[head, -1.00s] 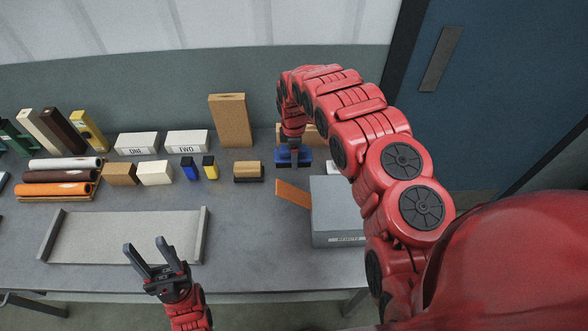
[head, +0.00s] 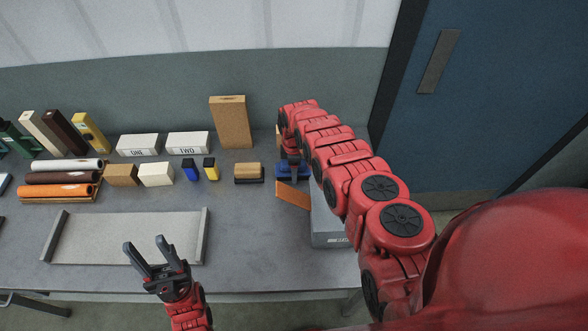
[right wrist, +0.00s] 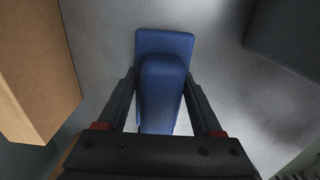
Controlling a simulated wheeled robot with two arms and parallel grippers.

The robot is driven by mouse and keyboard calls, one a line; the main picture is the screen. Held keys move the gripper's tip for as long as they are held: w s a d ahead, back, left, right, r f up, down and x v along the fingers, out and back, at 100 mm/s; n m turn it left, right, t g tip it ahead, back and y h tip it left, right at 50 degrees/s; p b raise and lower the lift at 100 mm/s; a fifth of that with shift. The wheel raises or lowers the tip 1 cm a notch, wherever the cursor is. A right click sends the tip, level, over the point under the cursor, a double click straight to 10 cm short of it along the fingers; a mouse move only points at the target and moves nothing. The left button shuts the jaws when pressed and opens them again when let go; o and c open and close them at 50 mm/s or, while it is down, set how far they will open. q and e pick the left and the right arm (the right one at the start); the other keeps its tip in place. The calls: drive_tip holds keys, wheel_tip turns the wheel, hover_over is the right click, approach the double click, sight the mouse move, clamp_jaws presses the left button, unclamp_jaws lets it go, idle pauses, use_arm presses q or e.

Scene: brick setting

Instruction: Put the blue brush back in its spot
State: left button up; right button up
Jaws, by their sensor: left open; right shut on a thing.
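The blue brush (head: 284,171) is at the right part of the table, below my right gripper (head: 293,158) in the head view. In the right wrist view my right gripper (right wrist: 160,92) is shut on the handle of the blue brush (right wrist: 164,42), whose wide flat base shows beneath. I cannot tell whether the base touches the table.
A brown and black block (head: 249,171) stands left of the brush. An orange strip (head: 292,197) and a grey box (head: 328,233) lie in front of it. A tall tan block (head: 231,122) stands behind. A pale tray (head: 130,240) lies front left. Table between tray and strip is clear.

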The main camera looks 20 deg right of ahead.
drive_tip(key=shift+f, duration=0.2)
drive_tip(key=o, duration=1.3)
drive_tip(key=shift+r, duration=0.15)
drive_tip(key=shift+r, duration=0.2)
drive_tip(key=shift+a+r, duration=0.1)
drive_tip(key=shift+r, duration=0.7)
wheel_tip(320, 180, up, 10)
drive_tip(key=b, duration=0.3)
drive_tip(key=shift+r, duration=0.1)
